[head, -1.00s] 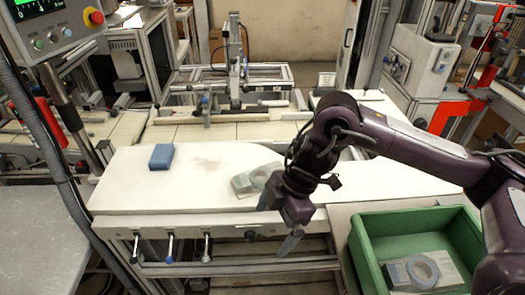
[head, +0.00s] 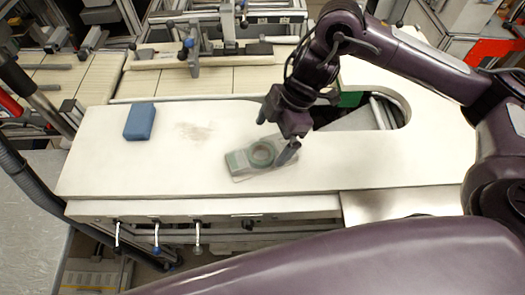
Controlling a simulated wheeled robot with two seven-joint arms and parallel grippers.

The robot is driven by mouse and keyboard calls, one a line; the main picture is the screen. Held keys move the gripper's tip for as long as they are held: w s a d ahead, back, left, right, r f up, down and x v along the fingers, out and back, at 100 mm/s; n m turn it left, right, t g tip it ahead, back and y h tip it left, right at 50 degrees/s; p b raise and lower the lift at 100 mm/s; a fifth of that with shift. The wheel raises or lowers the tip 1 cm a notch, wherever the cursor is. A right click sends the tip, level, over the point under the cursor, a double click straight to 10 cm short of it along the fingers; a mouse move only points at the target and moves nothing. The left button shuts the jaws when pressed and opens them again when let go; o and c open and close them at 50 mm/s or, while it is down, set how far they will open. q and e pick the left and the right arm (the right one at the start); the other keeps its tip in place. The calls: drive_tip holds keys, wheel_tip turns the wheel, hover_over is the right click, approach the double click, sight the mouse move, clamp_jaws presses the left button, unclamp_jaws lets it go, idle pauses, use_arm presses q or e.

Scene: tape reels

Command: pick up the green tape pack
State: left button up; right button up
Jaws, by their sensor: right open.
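The green tape pack (head: 238,163) lies flat on the white worktop, a pale clear pack with a round green-rimmed ring in it. My right gripper (head: 276,136) points down just above and behind the pack, with its fingers apart and nothing between them. One fingertip overlaps the pack's right end in the picture; I cannot tell whether it touches. My left gripper is not in view.
A blue block (head: 139,121) sits on the worktop (head: 110,170) at the left. A curved cutout opens at the right, with something green (head: 350,99) in it. Several small levers hang below the front edge. The worktop's left half is mostly clear.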

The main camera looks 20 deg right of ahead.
sight(264, 151)
drive_tip(key=shift+p+x, duration=0.6)
drive_tip(key=shift+x, duration=1.85)
drive_tip(key=shift+s, duration=0.1)
drive_tip(key=shift+c, duration=0.4)
drive_tip(key=c, duration=1.1)
